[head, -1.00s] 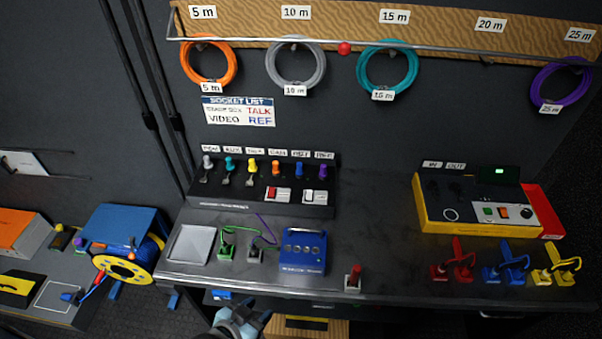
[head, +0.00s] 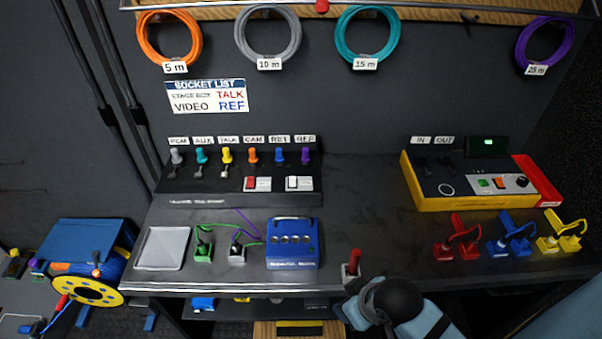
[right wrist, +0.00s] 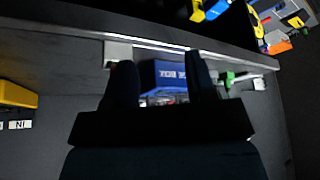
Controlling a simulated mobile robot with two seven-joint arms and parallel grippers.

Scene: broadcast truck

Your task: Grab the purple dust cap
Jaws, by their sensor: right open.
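A purple cap (head: 305,155) sits upright at the right end of a row of coloured caps on the black socket panel (head: 240,198), under the REF label. My right gripper (head: 358,298) is at the table's front edge, just below the red-topped block and well short of the purple cap. In the right wrist view its two dark fingers (right wrist: 160,82) are apart with nothing held; the blue box (right wrist: 163,73) shows beyond them. The purple cap cannot be made out in that view. My left gripper is not in view.
The blue box (head: 293,243), green connector (head: 204,247) and grey tray (head: 163,248) stand in front of the panel. The red-topped block (head: 351,264) stands near the front edge. A yellow-sided console (head: 425,190) is at right. The table between panel and console is clear.

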